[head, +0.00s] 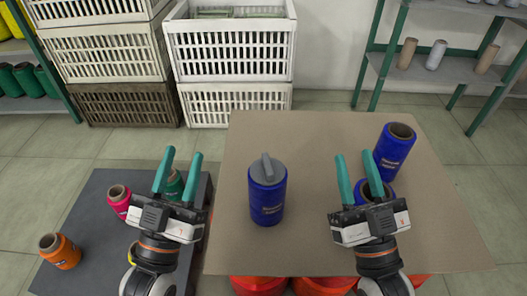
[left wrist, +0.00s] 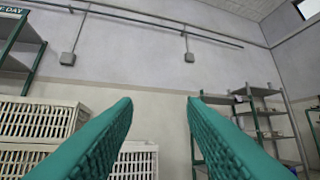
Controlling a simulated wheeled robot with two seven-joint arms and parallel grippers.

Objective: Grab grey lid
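The grey lid (head: 267,169) sits on top of a blue bobbin (head: 267,203) that stands upright on the brown board. The lid has a raised grey handle bar. My left gripper (head: 181,162) is open and empty, to the left of the lid, above the dark table. My right gripper (head: 356,166) is open, to the right of the lid, above the board. Another blue bobbin (head: 386,190) is partly hidden behind the right gripper's fingers; I cannot tell if they touch it. The left wrist view shows the open left fingers (left wrist: 160,110) with nothing between them.
A tilted blue bobbin (head: 394,150) is at the board's right side. The brown board (head: 310,135) is clear behind the lid. Pink (head: 118,202), orange (head: 60,251) and green (head: 174,187) bobbins stand on the dark table. White crates (head: 230,50) and a shelf (head: 440,75) stand behind.

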